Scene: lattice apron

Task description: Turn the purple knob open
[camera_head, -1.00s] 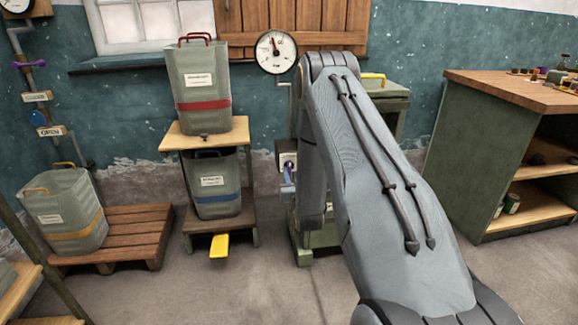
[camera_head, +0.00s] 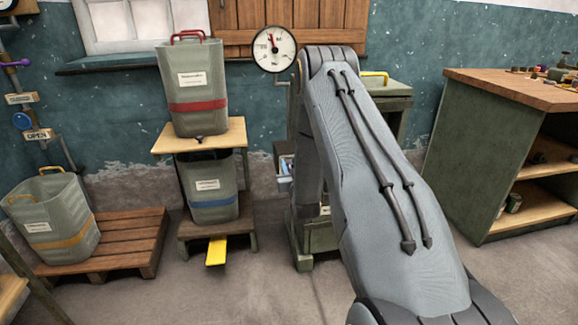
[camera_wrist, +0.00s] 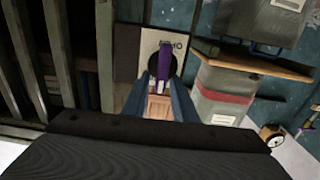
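In the wrist view, the purple knob (camera_wrist: 166,57) stands out from a dark round base on a pale, lettered plate. My gripper (camera_wrist: 162,77) has two blue-grey fingers with a clear gap between them. The fingertips are at the near end of the knob, roughly one on each side. I cannot tell whether either finger touches it. In the head view, my arm hides most of the gripper and the knob; only a small bluish part shows left of the arm.
A red-banded bin (camera_head: 197,85) stands on a wooden stand (camera_head: 233,134), close left of the arm. A blue-banded bin (camera_head: 210,190) is below. A dial gauge (camera_head: 273,48) hangs above. A workbench (camera_head: 475,150) stands at right. Open floor lies in front.

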